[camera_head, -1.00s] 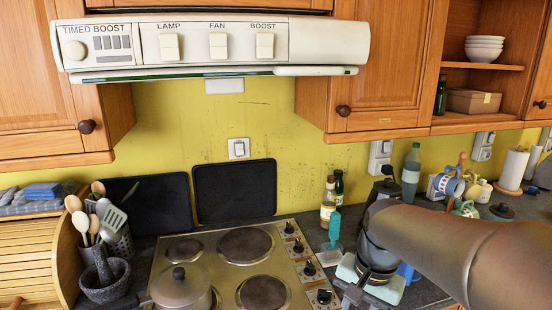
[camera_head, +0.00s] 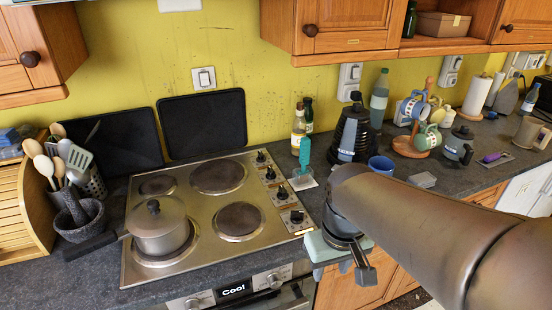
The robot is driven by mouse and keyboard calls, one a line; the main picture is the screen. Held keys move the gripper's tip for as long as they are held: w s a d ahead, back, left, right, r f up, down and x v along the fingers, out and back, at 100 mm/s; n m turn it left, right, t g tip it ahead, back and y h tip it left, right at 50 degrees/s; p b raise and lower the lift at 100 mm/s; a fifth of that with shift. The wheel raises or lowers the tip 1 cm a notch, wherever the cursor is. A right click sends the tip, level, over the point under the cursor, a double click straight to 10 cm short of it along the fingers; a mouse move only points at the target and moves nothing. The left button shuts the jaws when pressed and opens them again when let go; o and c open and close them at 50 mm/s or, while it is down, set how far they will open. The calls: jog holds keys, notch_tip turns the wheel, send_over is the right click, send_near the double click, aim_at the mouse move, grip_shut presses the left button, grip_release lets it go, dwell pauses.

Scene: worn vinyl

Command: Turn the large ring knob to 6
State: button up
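The steel cooktop (camera_head: 203,215) has a column of black knobs along its right side: the rearmost knob (camera_head: 261,157), a second knob (camera_head: 270,172), a third knob (camera_head: 282,193) and the front knob (camera_head: 297,216). Their markings are too small to read, so I cannot tell which one belongs to the large ring or where it points. My gripper (camera_head: 362,266) hangs at the counter's front edge, right of and apart from the front knob. It points downward. Its fingers are seen edge-on, partly hidden by my arm, and nothing held shows.
A lidded pot (camera_head: 159,230) sits on the front left ring. A teal brush (camera_head: 305,153), bottles (camera_head: 299,127) and a blue mug (camera_head: 381,166) stand right of the cooktop. The oven front (camera_head: 240,290) with its "Cool" display lies below. Wall cupboards (camera_head: 335,28) overhang the counter.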

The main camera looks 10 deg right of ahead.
jog(key=w+r+n+b, duration=0.35)
jog(key=w+n, duration=0.25)
jog(key=w, duration=1)
jog(key=n+g+b, duration=0.1)
jog(key=n+b, duration=0.3)
jog(key=n, duration=0.4)
send_near(297, 212)
notch_tip(297, 212, down, 9)
jog(key=shift+r, duration=0.1)
grip_shut()
